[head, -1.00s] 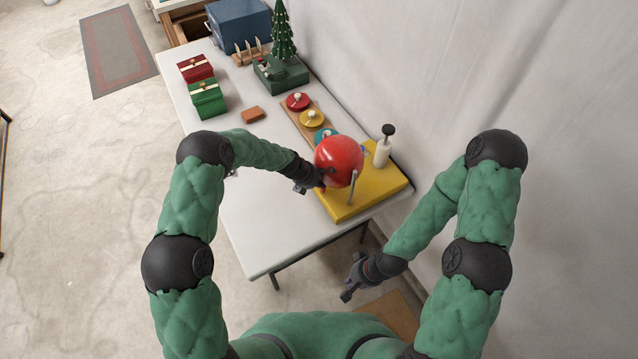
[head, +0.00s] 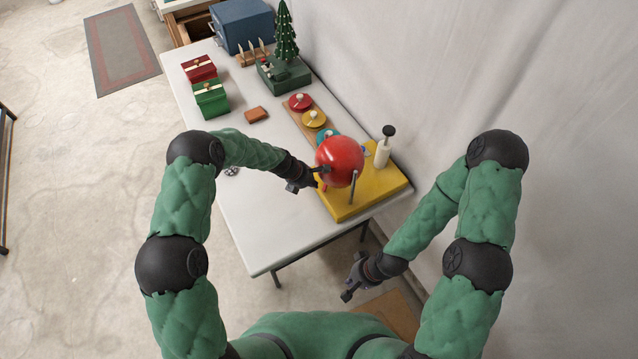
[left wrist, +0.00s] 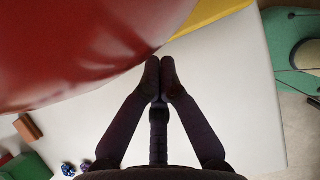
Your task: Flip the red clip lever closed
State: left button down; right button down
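A large glossy red ball (head: 340,160) sits over a yellow base (head: 345,208) at the near right end of the white table, with a grey post at its front. A small red piece (head: 325,187), perhaps the clip lever, shows at the base's left edge below the ball; its position is too small to tell. My left gripper (head: 323,170) is at the ball's left side, just above that piece. In the left wrist view its fingertips (left wrist: 161,65) are together and empty, close to the ball (left wrist: 70,45); I cannot tell if they touch it. My right gripper (head: 351,278) hangs off the table, apparently open and empty.
A board with red, yellow and teal discs (head: 314,118) lies beyond. Red and green boxes (head: 211,98), a brown block (head: 256,114) and a small tree (head: 285,35) are farther back.

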pick_arm(q)
notch_tip(320, 180, up, 10)
jog(key=p, duration=0.1)
jog(key=shift+s+a+r, duration=0.15)
jog(key=shift+s+a, duration=0.1)
jog(key=shift+a, duration=0.15)
pick_arm(e)
jog(key=shift+s+r, duration=0.2)
jog(key=shift+r, duration=0.65)
